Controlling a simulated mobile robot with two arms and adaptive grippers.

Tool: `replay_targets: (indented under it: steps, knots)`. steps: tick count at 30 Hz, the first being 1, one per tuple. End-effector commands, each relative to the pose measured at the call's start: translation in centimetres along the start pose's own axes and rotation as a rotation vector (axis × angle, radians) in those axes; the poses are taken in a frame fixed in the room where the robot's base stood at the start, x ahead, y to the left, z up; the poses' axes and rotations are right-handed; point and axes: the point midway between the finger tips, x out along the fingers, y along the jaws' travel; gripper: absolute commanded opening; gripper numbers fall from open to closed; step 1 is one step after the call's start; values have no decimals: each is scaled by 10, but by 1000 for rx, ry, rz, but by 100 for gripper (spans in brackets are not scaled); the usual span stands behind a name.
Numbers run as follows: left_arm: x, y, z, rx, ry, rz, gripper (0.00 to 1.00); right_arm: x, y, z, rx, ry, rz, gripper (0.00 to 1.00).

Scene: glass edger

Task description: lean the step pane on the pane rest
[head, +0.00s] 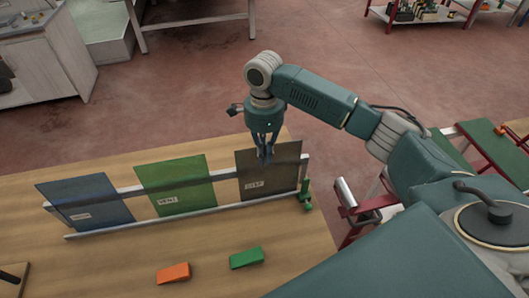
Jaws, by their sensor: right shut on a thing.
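The step pane (256,180), a dark brown sheet with a small white label, stands at the right end of the pane rest (190,220). Its lower edge appears to be at the rest's white bottom rail, and its face is against or close to the upper bar; I cannot tell whether it bears on either. My right gripper (264,155) comes down from above and is shut on the pane's top edge, hiding a little of it. My left gripper is not in view.
A green pane (175,180) labelled VENT and a blue pane (85,198) lean on the same rest to the left. An orange wedge (173,273) and a green wedge (246,257) lie in front on the wooden table (110,265). Open tabletop lies around them.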

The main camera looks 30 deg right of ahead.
Motion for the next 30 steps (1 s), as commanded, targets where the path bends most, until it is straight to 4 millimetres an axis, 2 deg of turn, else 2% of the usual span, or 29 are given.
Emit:
replay_targets:
  steps: [5,6,8,9,25,30]
  knots:
    - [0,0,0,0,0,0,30,1,0,0,0,-1,-2,0]
    - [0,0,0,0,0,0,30,1,-1,0,0,-1,-2,16]
    - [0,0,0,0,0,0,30,1,-1,0,0,-1,-2,28]
    - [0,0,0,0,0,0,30,1,-1,0,0,-1,-2,30]
    - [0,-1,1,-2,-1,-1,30,3,0,0,0,1,1,30]
    - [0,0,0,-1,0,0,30,-5,-1,0,0,0,-2,30]
